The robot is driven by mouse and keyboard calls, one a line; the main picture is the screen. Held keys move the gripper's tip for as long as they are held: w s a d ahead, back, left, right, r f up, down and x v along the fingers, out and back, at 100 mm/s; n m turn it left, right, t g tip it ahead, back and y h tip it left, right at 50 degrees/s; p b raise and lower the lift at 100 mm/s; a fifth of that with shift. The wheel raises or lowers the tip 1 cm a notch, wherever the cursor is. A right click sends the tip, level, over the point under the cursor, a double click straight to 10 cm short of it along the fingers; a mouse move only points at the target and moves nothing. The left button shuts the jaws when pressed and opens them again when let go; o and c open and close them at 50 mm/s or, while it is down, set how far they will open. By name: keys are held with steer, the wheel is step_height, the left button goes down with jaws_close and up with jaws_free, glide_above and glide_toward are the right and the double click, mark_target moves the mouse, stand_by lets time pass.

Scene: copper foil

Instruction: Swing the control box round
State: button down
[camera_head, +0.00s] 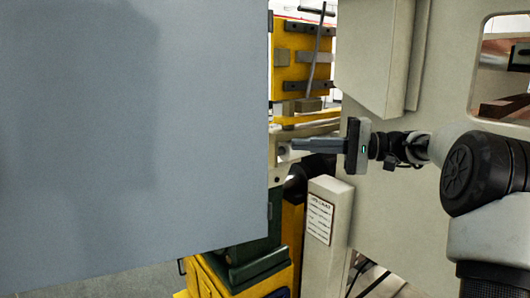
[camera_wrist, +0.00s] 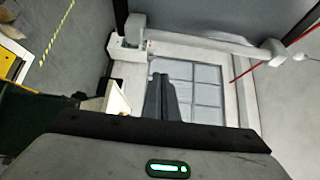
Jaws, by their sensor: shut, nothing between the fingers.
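A large flat grey panel (camera_head: 130,150) fills the left of the head view, close to the camera; it may be a face of the control box, but no buttons or screen show on it. My gripper (camera_head: 296,144) points left, just right of the panel's edge, with a small gap between them in the picture. Its fingers are together and empty. In the wrist view the shut fingers (camera_wrist: 160,80) point toward a pale framed panel with a grid (camera_wrist: 195,85). A dark grey surface (camera_wrist: 220,14) covers the top; I cannot tell if it is the same box.
A beige machine housing (camera_head: 395,215) stands behind my arm. A low post with a label (camera_head: 327,230) stands below my gripper. Yellow and green machine parts (camera_head: 300,65) lie behind. A pale bar (camera_wrist: 205,42) crosses the wrist view; open floor (camera_wrist: 75,40) shows left.

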steer(key=s+a+p, duration=0.1)
steer(key=s+a, duration=0.1)
steer(key=a, duration=0.6)
steer(key=shift+a+r+p, duration=0.15)
steer(key=shift+a+p, duration=0.15)
steer(key=shift+a, duration=0.1)
